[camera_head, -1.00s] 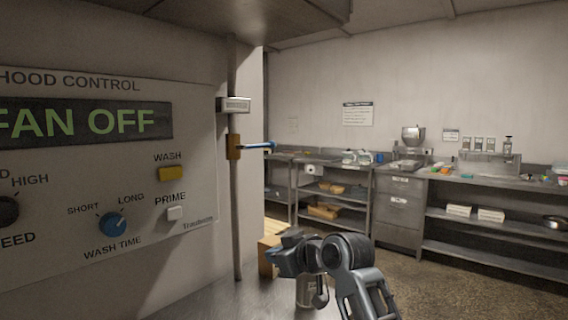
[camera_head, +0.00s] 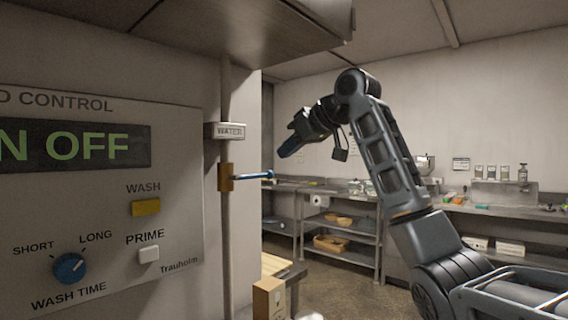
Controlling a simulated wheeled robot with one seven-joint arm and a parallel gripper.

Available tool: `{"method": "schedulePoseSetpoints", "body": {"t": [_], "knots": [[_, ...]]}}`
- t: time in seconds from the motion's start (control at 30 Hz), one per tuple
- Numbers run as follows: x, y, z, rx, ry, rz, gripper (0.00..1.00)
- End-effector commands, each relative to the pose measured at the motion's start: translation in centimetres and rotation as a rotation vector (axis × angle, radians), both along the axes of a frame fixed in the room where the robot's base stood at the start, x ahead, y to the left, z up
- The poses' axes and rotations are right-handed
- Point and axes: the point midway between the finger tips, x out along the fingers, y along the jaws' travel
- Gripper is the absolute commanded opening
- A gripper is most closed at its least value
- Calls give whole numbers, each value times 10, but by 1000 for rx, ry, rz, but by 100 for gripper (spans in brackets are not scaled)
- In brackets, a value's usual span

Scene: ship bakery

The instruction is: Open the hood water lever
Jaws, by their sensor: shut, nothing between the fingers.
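The hood water lever (camera_head: 254,176) is a blue handle on a brass valve (camera_head: 226,177). The valve sits on a vertical pipe (camera_head: 226,250) at the right edge of the hood control panel. The handle points to the right, roughly level, across the pipe. A small tag reading "WATER" (camera_head: 228,131) is on the pipe above it. My gripper (camera_head: 284,153) is shut and empty, up and to the right of the handle's end in the picture. It looks apart from the lever, though its depth is hard to judge.
The control panel (camera_head: 188,240) reads fan off and has a yellow wash button (camera_head: 146,208), a white prime button (camera_head: 149,254) and a blue wash time knob (camera_head: 69,268). The metal hood (camera_head: 250,30) hangs above. A cardboard box (camera_head: 268,298) stands below.

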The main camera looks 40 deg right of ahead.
Motion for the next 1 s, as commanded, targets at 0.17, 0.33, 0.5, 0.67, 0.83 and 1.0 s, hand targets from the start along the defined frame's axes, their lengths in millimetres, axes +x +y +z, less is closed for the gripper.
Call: {"method": "schedulePoseSetpoints", "body": {"t": [0.17,0.33,0.5,0.67,0.83,1.0], "knots": [[-10,0,44,-24,37,0,0],[-16,1,63,-35,58,-2,0],[-17,1,67,-37,63,-3,0],[-17,1,67,-36,62,-3,0],[-15,2,65,-37,63,-3,0],[1,4,55,-36,66,-3,0]]}}
